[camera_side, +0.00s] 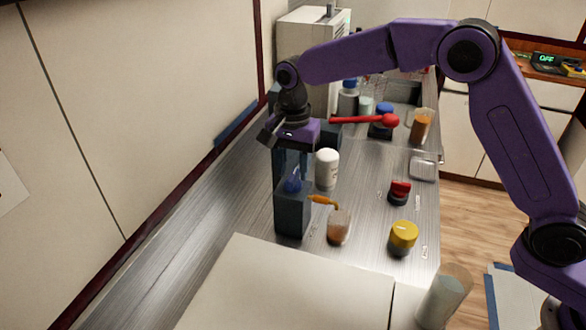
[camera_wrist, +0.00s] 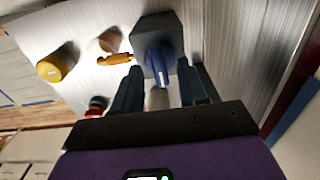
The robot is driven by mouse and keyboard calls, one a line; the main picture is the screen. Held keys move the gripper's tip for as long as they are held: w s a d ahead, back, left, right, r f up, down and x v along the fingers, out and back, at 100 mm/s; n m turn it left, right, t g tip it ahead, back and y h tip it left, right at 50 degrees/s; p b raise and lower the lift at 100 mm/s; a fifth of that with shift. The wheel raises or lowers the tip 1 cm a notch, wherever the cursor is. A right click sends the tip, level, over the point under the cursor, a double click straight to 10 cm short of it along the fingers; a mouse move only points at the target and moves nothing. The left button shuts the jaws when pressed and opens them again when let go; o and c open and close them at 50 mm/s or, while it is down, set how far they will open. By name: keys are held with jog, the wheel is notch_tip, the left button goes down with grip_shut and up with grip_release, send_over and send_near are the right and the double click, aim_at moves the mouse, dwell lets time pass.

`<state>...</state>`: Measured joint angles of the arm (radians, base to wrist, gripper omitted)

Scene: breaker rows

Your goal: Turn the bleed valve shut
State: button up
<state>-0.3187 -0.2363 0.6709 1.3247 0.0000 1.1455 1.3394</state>
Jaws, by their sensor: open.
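The bleed valve appears to be the dark grey block (camera_side: 292,213) with a blue handle (camera_side: 292,185) on top and an orange spout (camera_side: 322,200) on its right side. In the wrist view the blue handle (camera_wrist: 158,60) lies lengthwise between my fingers, on the block (camera_wrist: 152,24), with the orange spout (camera_wrist: 115,59) pointing left. My gripper (camera_side: 292,176) points down just over the handle. It also shows in the wrist view (camera_wrist: 160,70), open, with a gap on each side of the handle. I cannot tell whether a finger touches it.
A small beaker (camera_side: 339,229) stands under the spout. A white bottle (camera_side: 327,168) is close behind the block. A yellow-capped jar (camera_side: 403,236) and a red-and-black knob (camera_side: 399,190) stand to the right. A red lever (camera_side: 362,121) is farther back. The bench left of the block is clear.

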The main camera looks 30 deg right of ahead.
jog(key=shift+f, duration=0.6)
grip_shut()
